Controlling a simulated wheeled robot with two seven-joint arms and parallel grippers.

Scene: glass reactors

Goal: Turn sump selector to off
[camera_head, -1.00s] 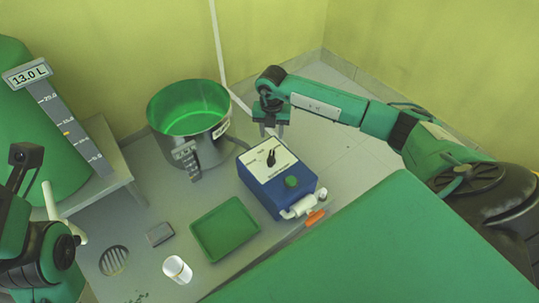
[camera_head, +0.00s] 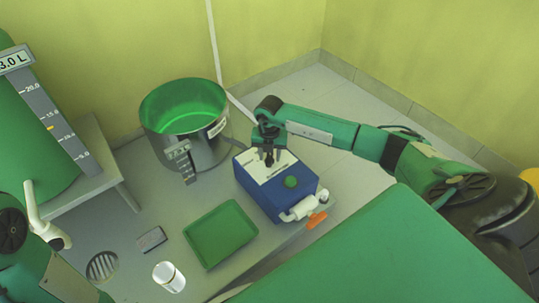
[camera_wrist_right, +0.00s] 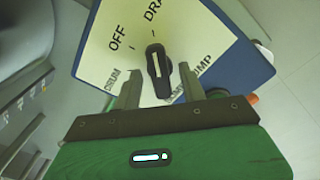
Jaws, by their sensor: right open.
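The sump selector is a black knob with a white line on a pale labelled panel (camera_head: 283,164) on top of a blue box (camera_head: 275,203). In the right wrist view the knob (camera_wrist_right: 158,72) sits between my fingers, with "OFF" and "DRA..." printed around it. Other labels are partly hidden. I cannot tell which end of the knob is the pointer. My right gripper (camera_head: 269,157) is open over the knob, a finger on either side with visible gaps. My left gripper is not in view; only part of my left arm shows at the lower left.
A green button (camera_head: 291,181) and white pipe fitting (camera_head: 301,208) are on the box. A steel pot (camera_head: 194,153) stands behind it to the left.

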